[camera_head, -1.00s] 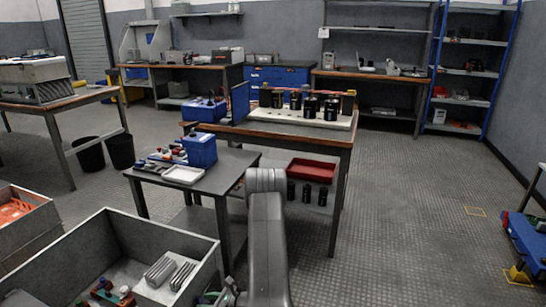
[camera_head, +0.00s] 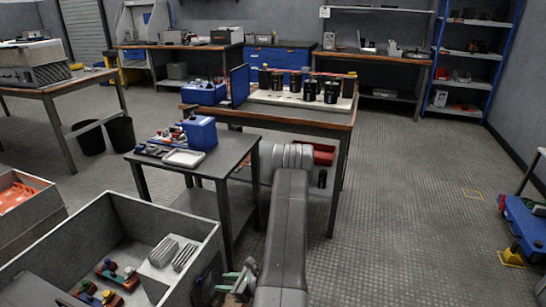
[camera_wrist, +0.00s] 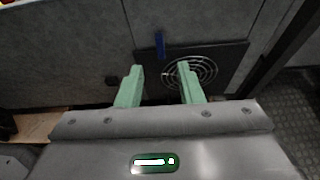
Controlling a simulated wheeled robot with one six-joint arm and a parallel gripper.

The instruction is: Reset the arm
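My gripper (camera_wrist: 160,82) shows in the wrist view with its two pale green fingers spread apart and nothing between them. Beyond the fingers is a dark grey panel with a round fan grille (camera_wrist: 192,72) and a blue upright piece (camera_wrist: 160,44). In the head view my gripper (camera_head: 240,280) is at the bottom, just right of the grey bin, and partly cut off by my arm. My arm reaches up from the bottom middle toward the workbench.
A grey open bin (camera_head: 190,262) with metal plates and small coloured parts stands at lower left. A small dark table (camera_head: 225,160) and a workbench (camera_head: 335,128) with black capacitors are ahead.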

